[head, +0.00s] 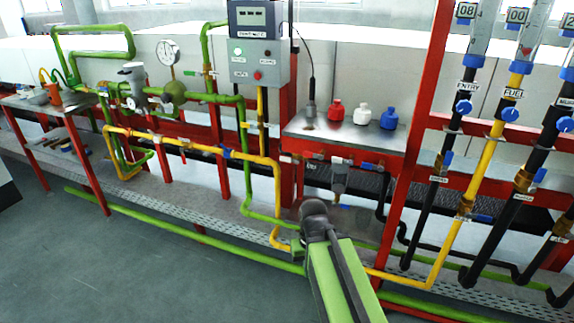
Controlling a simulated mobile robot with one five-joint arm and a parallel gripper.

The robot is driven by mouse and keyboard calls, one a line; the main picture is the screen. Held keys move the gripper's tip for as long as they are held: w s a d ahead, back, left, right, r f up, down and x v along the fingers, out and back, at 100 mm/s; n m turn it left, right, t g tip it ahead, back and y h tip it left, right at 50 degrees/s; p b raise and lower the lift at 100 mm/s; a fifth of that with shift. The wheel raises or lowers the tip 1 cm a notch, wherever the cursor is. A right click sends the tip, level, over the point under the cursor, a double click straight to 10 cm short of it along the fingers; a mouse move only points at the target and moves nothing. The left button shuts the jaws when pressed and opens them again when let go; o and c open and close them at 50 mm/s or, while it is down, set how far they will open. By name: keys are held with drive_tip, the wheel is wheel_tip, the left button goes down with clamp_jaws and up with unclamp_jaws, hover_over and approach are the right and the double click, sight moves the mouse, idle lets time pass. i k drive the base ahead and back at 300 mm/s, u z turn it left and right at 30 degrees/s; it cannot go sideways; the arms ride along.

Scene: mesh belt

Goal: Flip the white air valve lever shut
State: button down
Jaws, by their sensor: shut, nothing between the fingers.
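I cannot pick out a white lever for certain in the head view. The green pipework (205,97) at the left carries a round gauge (167,52) and a grey-white fitting (131,72). The yellow pipe (262,161) below it carries small valves, one with a blue handle (226,153). Small pale tags or parts on these pipes are too small to tell apart. My gripper (314,210) is the dark end of my green arm, low at centre. It is shut and empty, apart from the pipes in the picture's left half; its fingertips are hard to make out.
A grey control box (258,62) hangs above the pipes. A metal shelf (335,135) holds red, white and blue bottles. Red frame posts (405,150) and flow tubes with blue knobs stand at the right. A mesh belt runs behind. The floor (110,270) at left is clear.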

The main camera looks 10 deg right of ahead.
sight(282, 159)
drive_tip(key=k, duration=1.35)
drive_tip(key=u, duration=0.4)
drive_tip(key=i, duration=1.1)
drive_tip(key=u, duration=0.5)
drive_tip(key=i, duration=0.8)
drive_tip(key=u, duration=0.05)
